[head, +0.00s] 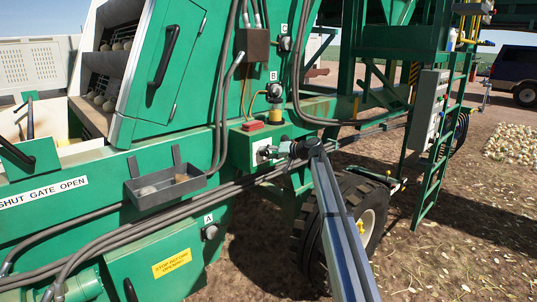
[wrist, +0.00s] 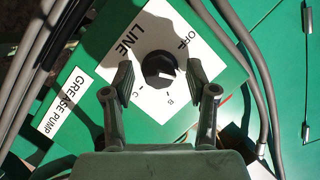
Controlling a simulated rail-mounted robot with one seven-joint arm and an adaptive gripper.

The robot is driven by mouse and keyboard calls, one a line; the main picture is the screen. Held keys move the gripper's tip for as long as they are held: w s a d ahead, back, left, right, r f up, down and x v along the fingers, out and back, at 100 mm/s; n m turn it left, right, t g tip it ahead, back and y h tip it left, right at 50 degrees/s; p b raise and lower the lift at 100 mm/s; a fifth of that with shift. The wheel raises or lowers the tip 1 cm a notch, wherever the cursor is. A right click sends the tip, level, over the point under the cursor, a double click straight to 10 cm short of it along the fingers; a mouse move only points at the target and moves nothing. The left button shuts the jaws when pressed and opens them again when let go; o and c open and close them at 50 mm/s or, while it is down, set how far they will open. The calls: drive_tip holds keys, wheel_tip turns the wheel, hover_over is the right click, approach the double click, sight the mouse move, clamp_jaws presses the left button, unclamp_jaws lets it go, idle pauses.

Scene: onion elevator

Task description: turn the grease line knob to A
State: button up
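The grease line knob (wrist: 159,68) is round and black, on a white plate (wrist: 150,28) marked LINE, OFF, B and C. No A shows on the plate; my right finger covers part of it. A pale mark shows on the knob's lower right; I cannot tell surely which setting it points to. My gripper (wrist: 160,79) is open, its fingers on either side of the knob with gaps between. In the head view my gripper (head: 283,150) is at the green box (head: 243,146), beside a part of the white plate (head: 262,149); the knob is hidden there.
A GREASE PUMP label (wrist: 62,101) is beside the plate. Grey hoses (wrist: 250,55) run close on both sides. Round fittings marked A (head: 209,231), B (head: 274,90) and C (head: 285,43) are on the machine. A grey tray (head: 165,190) juts out left of the box.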

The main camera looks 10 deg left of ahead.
drive_tip(key=shift+d, duration=0.1)
drive_tip(key=v, duration=1.2)
